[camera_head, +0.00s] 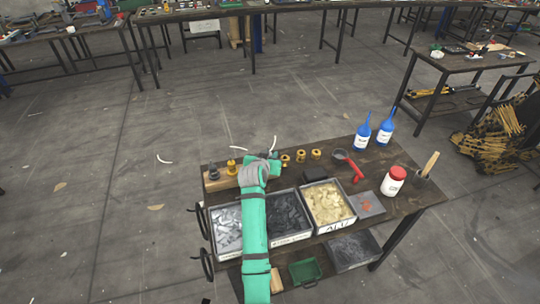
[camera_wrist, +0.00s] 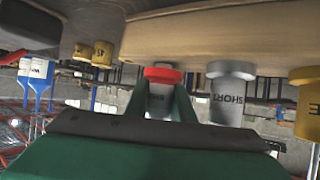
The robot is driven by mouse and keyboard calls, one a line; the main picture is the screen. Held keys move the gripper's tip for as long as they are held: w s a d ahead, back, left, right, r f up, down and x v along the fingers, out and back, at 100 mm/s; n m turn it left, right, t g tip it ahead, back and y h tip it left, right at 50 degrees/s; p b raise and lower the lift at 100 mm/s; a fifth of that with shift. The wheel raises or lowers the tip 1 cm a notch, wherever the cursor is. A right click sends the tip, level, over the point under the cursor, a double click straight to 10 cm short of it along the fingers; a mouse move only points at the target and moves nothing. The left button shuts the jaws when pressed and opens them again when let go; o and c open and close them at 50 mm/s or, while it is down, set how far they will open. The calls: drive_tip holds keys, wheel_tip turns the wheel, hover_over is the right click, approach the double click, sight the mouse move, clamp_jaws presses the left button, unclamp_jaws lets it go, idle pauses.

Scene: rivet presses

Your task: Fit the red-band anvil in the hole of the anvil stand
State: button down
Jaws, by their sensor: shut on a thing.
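The red-band anvil (camera_wrist: 163,76) is between the green fingers of my gripper (camera_wrist: 162,95) in the wrist view, which looks upside down. My gripper is shut on its grey body. The anvil stand (camera_wrist: 230,38) is a light wooden block; the red band shows close to its edge, and I cannot tell whether the anvil is in a hole. A grey anvil marked SHORT (camera_wrist: 230,92) and a yellow anvil (camera_wrist: 308,105) stand in the block beside it. In the head view the stand (camera_head: 221,184) is at the table's left end, with my arm covering its right part and the red-band anvil.
Brass spools (camera_head: 316,154) stand right of my gripper. A red-handled tool (camera_head: 355,170), two blue bottles (camera_head: 362,135) and a red-lidded jar (camera_head: 393,181) are farther right. Bins (camera_head: 328,204) line the front of the table, partly under my arm.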

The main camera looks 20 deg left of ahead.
drive_tip(key=shift+f, duration=0.1)
drive_tip(key=c, duration=1.5)
unclamp_jaws()
drive_tip(key=shift+o, duration=0.2)
drive_tip(key=shift+s, duration=0.1)
drive_tip(key=v, duration=1)
drive_tip(key=shift+s+r, duration=0.2)
drive_tip(key=shift+s, duration=0.05)
drive_tip(key=v, duration=1)
drive_tip(key=shift+s+r, duration=0.3)
drive_tip(key=shift+s, duration=0.05)
drive_tip(key=shift+d, duration=0.1)
